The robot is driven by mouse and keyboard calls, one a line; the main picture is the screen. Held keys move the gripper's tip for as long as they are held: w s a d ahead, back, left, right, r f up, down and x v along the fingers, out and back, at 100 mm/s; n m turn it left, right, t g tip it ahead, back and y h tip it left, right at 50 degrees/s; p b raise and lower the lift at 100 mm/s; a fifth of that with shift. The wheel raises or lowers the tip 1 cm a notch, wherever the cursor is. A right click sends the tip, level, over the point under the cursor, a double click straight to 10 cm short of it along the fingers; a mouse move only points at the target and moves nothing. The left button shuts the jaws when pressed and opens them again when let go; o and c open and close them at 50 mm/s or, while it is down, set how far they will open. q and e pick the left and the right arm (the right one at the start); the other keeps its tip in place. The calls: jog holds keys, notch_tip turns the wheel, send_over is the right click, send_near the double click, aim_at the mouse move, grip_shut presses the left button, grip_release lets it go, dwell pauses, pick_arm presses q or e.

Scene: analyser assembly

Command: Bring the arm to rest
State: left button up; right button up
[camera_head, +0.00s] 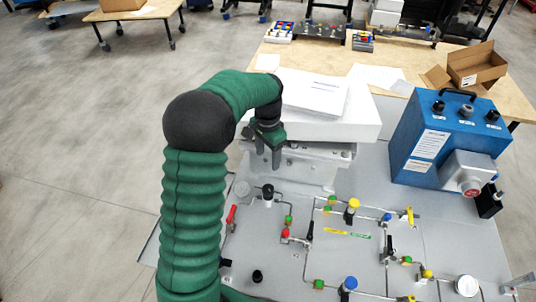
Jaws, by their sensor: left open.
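My left arm (192,210) in its green ribbed sleeve rises from the bottom left and bends right at a black elbow. My left gripper (268,158) points down, open, with nothing visible between its fingers. It hangs in front of a white box with papers (345,122) and over the upper left part of the grey analyser panel (430,232). Whether its fingertips touch the metal bracket (318,170) behind them I cannot tell. My right gripper is out of view.
The panel carries thin tubing, a red-handled valve (231,217), a yellow knob (352,205) and a blue knob (349,284). A blue case (443,125) with a red button stands at the right. Behind is a wooden table (408,62) with an open cardboard box (476,66). Floor at the left is clear.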

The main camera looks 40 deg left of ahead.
pick_arm(q)
jog(key=shift+r, duration=0.4)
jog(key=s+d+f+n+t, duration=0.1)
jog(key=s+d+f, duration=0.1)
jog(key=s+d, duration=0.4)
jog(key=s+d+f+n+t, duration=0.1)
jog(key=s+d+f, duration=0.2)
jog(key=s+d, duration=0.4)
jog(key=d, duration=0.8)
jog(key=shift+d+f+t, duration=0.15)
jog(key=shift+d+t, duration=0.05)
jog(key=shift+t, duration=0.1)
